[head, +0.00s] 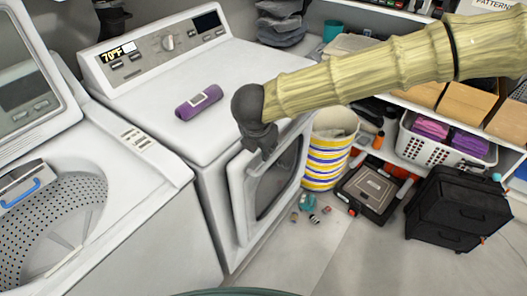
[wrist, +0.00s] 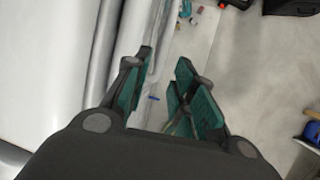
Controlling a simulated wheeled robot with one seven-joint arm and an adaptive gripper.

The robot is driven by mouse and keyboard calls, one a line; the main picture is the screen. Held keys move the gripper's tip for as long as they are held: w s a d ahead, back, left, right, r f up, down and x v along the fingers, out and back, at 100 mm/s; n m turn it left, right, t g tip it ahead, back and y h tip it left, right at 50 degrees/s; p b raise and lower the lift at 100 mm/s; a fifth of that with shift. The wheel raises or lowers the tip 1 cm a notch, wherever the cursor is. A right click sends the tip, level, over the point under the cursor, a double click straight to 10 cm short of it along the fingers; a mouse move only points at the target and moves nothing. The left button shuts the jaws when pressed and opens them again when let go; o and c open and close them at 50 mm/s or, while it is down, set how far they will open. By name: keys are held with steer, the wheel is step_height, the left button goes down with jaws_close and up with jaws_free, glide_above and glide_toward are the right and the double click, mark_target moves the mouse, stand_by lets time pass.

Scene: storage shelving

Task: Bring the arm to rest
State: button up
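My arm reaches in from the right of the head view, with a pale, bamboo-like sleeve. My gripper (head: 262,138) is dark and points downward beside the front edge of the white dryer (head: 190,140), in front of and above its open door. In the wrist view my gripper (wrist: 164,62) has its two teal-padded fingers apart, with floor and a white appliance side visible between and around them. Nothing is between the fingers. In the head view the fingers are too small and dark to tell apart.
The open dryer door (head: 270,180) stands below my gripper. A purple roll (head: 199,102) lies on the dryer top. An open washer (head: 50,215) is at left. A striped basket (head: 328,160), a black toolbox (head: 368,193) and a black case (head: 447,208) stand at right. Floor is clear at front right.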

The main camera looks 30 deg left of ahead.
steer(key=shift+s+d+r, duration=0.1)
steer(key=shift+s+r, duration=0.05)
steer(key=shift+r, duration=0.2)
stand_by(0.3)
steer(key=s+d+f+n+h, duration=0.1)
steer(key=s+d+f+n, duration=0.1)
steer(key=d+f+n, duration=2.05)
steer(key=s+d+f+n+g, duration=0.1)
steer(key=s+d+f+n, duration=0.4)
steer(key=s+d, duration=0.2)
steer(key=s+d+f+n+g, duration=0.2)
steer(key=s+d+f+n, duration=0.3)
steer(key=s+d, duration=0.3)
steer(key=s+d+f+n+g, duration=0.1)
steer(key=s+d+f+n, duration=0.3)
steer(key=s+d, duration=0.4)
steer(key=d+n, duration=0.1)
steer(key=d, duration=0.4)
steer(key=shift+d+f+g+h, duration=0.2)
steer(key=shift+f+g+h, duration=0.1)
steer(key=shift+f+g, duration=0.1)
